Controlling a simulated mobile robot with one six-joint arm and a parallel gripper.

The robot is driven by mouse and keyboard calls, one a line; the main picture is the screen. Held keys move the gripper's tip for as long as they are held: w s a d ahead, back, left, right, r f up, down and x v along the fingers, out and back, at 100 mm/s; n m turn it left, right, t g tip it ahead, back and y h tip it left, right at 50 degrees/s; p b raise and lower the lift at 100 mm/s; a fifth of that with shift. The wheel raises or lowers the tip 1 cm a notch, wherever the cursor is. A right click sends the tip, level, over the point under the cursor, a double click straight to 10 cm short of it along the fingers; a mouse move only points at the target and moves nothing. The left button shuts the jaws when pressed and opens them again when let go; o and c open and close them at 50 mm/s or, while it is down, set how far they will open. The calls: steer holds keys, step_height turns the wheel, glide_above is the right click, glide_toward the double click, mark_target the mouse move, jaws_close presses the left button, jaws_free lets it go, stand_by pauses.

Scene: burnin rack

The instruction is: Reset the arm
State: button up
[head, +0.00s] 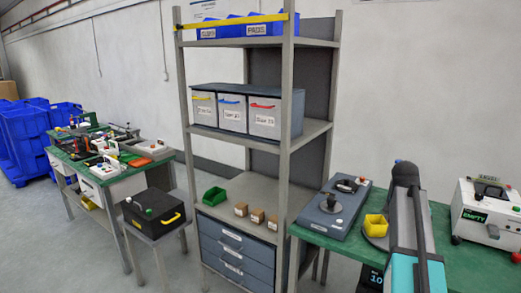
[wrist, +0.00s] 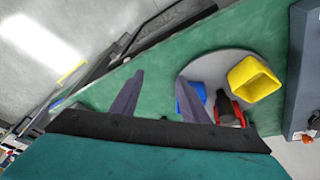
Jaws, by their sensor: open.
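My arm (head: 405,205) stands at the right of the head view, over the green bench, with a dark upper part and a teal lower part. My gripper (wrist: 160,78) shows in the wrist view with its two dark fingers spread apart and nothing between them. The fingers point over the green bench top (wrist: 155,80). A round grey plate (wrist: 212,64) lies just beyond the right finger. I cannot make out the gripper's fingers in the head view.
A yellow bin (head: 375,225) stands on the round plate, with blue and red-black items (wrist: 230,110) beside it. A grey device (head: 335,208) is left of my arm and a white box (head: 490,210) right. A shelf rack (head: 288,130) stands in the middle.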

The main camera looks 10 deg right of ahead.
steer(key=s+a+f+n+g+y, duration=0.1)
steer(key=s+a+f+n, duration=0.1)
steer(key=a+f, duration=0.75)
steer(key=s+a+f+n+g, duration=0.1)
steer(key=s+a+f+g, duration=0.15)
steer(key=a+f, duration=0.7)
steer(key=s+a+f+n+y, duration=0.1)
steer(key=s+a+f+n, duration=0.2)
steer(key=f, duration=1.2)
steer(key=s+a+f+n, duration=0.3)
steer(key=s+a+f, duration=0.2)
steer(key=s, duration=0.3)
steer(key=s+a+f+n+g+y, duration=0.1)
steer(key=s+a+f+n, duration=0.2)
steer(key=s+a+f, duration=0.3)
steer(key=s+a+f+n+g, duration=0.1)
steer(key=s+a+f+n, duration=0.3)
steer(key=s+f, duration=0.5)
steer(key=s+a, duration=0.2)
steer(key=s, duration=0.1)
steer(key=shift+a+y, duration=0.15)
steer(key=shift+y, duration=0.15)
steer(key=shift+f, duration=0.1)
steer(key=shift+c, duration=1.2)
